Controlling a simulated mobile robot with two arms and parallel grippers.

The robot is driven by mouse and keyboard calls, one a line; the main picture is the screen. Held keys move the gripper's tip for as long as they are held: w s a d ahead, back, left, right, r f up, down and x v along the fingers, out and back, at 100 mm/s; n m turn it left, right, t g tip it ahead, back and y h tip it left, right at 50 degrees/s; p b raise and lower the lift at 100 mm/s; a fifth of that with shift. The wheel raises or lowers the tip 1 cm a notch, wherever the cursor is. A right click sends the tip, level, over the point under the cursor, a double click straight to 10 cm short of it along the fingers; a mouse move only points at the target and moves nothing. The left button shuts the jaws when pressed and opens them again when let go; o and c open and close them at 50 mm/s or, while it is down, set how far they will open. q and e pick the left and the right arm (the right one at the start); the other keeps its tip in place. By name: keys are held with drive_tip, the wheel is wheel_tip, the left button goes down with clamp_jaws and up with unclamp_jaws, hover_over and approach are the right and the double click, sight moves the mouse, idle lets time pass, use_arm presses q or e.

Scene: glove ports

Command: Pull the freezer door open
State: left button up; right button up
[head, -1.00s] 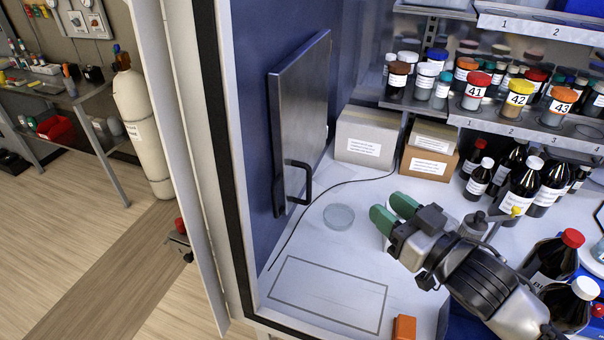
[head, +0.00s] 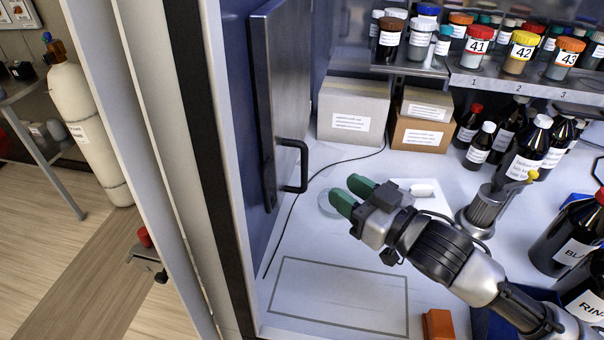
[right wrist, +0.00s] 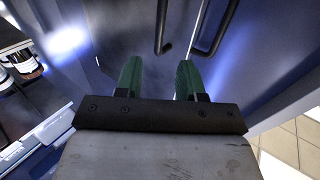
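The freezer door (head: 276,95) is a grey metal panel on the blue side wall at the left of the bench in the head view. I see no clear gap behind it. Its black bar handle (head: 304,168) sticks out toward the right near the door's lower end. My right gripper (head: 352,194) has green fingers, spread apart and empty, to the right of the handle and not touching it. In the right wrist view, the open fingers (right wrist: 158,80) point toward dark bars (right wrist: 163,30) on a blue-grey surface. My left gripper is out of view.
A clear dish (head: 328,203) lies partly hidden under the fingers. A grey stand (head: 484,210) and several dark bottles (head: 525,150) are at the right. The outlined bench area (head: 340,295) is clear. An orange block (head: 438,325) is in front.

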drive_tip(key=p, duration=0.3)
hover_over(304, 186)
drive_tip(key=shift+w+f, duration=0.15)
drive_tip(key=shift+w, duration=0.2)
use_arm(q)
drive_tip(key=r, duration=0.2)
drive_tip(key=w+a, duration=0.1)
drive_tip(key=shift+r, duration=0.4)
use_arm(e)
clamp_jaws()
